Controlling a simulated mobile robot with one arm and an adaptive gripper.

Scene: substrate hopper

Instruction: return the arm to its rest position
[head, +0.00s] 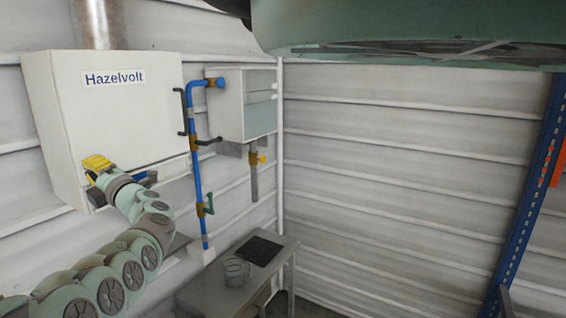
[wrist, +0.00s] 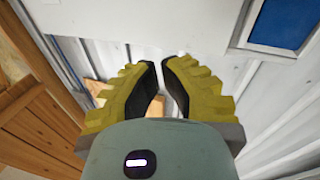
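My gripper (head: 97,163) shows yellow at the end of my green-grey arm in the head view. The arm reaches up from the lower left, and the gripper appears in front of the lower part of the white Hazelvolt box (head: 120,115). In the wrist view its two yellow fingers with dark pads (wrist: 163,66) stand slightly apart. The narrow gap between them is empty. No held object shows. A blue panel in a white frame (wrist: 284,22) is at the upper right of the wrist view.
Blue pipe (head: 196,150) with valve handles runs down the wall beside a smaller wall box (head: 228,105). A grey table (head: 215,290) holds a clear jug (head: 235,271) and a black mat (head: 256,250). A blue rack post (head: 530,200) stands right. Brown slatted wood (wrist: 35,110) shows in the wrist view.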

